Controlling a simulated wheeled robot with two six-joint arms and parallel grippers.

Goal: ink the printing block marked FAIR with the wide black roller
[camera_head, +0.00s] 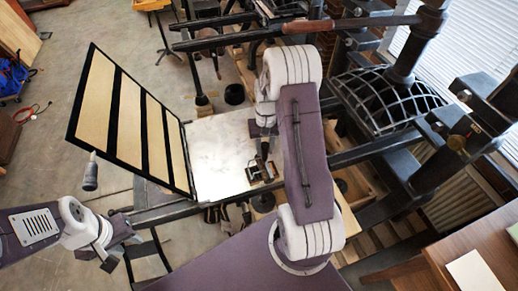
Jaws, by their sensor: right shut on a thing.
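My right gripper (264,152) points down over the right part of the pale press bed (215,150), partly hidden by my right arm. It is shut on a small dark tool that looks like the wide black roller (262,173), low at the bed's right front side. The printing block marked FAIR cannot be made out; no lettering is readable, and it may be hidden under the roller or the arm. My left gripper (112,253) hangs empty at the lower left, away from the bed; its finger gap is unclear.
A hinged black frame with tan panels (130,118) stands tilted up at the bed's left. The heavy press (395,95) with long bars fills the right. A wooden table (480,250) stands lower right. Open floor lies left.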

